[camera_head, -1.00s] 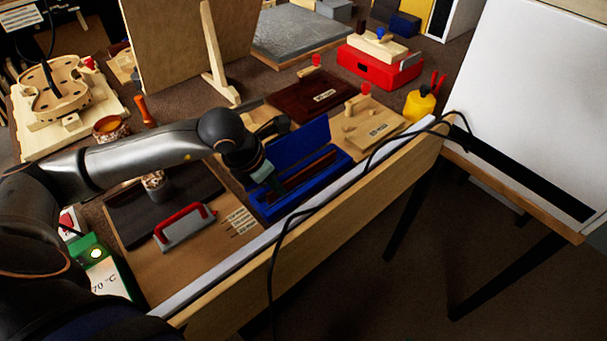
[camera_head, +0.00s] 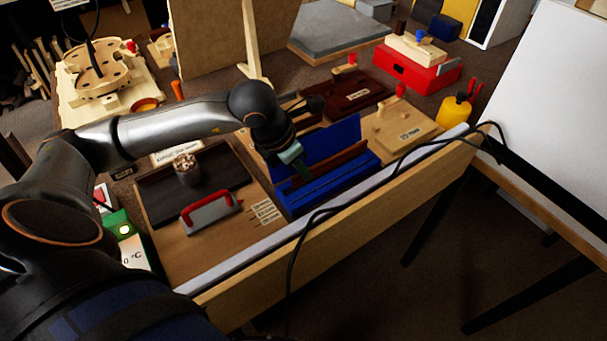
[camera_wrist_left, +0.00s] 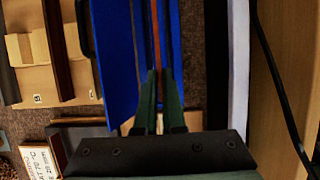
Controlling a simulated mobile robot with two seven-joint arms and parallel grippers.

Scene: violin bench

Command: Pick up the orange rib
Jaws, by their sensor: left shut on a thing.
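The orange rib (camera_head: 335,160) is a thin reddish-brown strip standing on edge at the blue case (camera_head: 325,192). In the left wrist view the rib (camera_wrist_left: 155,35) runs away from me between the two fingertips. My left gripper (camera_head: 301,170) reaches down at the near-left end of the rib. Its fingers (camera_wrist_left: 158,78) are shut on the rib's near end. The rib appears raised above the case's floor, with the blue lid open behind it. Part of the rib's near end is hidden by the fingers. My right gripper is in neither view.
A red-handled grey tool (camera_head: 212,212) and small labels lie left of the case. A light wooden board (camera_head: 405,130) and a dark brown board (camera_head: 345,95) lie behind it. A black cable (camera_head: 400,160) runs over the bench's front edge.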

